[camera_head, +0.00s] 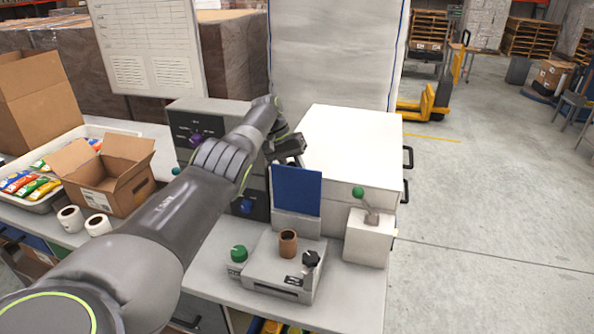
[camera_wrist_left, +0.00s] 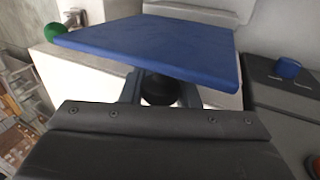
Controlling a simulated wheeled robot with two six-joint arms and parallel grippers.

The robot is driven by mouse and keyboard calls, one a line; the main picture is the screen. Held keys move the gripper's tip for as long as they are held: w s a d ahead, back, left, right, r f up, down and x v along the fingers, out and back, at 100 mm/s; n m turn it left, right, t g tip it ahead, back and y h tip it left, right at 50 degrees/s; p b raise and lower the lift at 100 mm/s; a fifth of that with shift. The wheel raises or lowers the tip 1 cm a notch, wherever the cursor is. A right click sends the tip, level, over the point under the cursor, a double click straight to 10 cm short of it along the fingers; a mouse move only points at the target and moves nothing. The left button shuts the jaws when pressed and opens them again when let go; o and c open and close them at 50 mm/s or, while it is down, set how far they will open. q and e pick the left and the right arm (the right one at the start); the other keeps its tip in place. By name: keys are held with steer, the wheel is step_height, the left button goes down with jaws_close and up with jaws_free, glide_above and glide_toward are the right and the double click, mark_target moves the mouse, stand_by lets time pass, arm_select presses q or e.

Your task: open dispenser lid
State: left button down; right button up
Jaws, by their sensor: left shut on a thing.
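A blue flat panel (camera_head: 297,189), which looks like the dispenser lid, stands nearly upright above a small light grey housing (camera_head: 297,224) on the bench. In the left wrist view the blue panel (camera_wrist_left: 150,45) spans the space just beyond my gripper. My left gripper (camera_head: 297,152) is behind the panel's top edge, its fingertips partly hidden. In the wrist view its fingers (camera_wrist_left: 160,90) are shut on a dark round knob (camera_wrist_left: 159,87) at the panel's near side. My right gripper is not in view.
A grey device with green and black knobs and a brown cup (camera_head: 288,243) is in front. A white box with a green-knobbed lever (camera_head: 369,236) stands right. A large white cabinet (camera_head: 352,150) is behind. A dark-fronted unit and cardboard box (camera_head: 110,180) are left.

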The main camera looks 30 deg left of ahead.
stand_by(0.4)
arm_select(q)
steer(key=c, duration=1.1)
jaws_free()
steer(key=shift+w+f, duration=0.1)
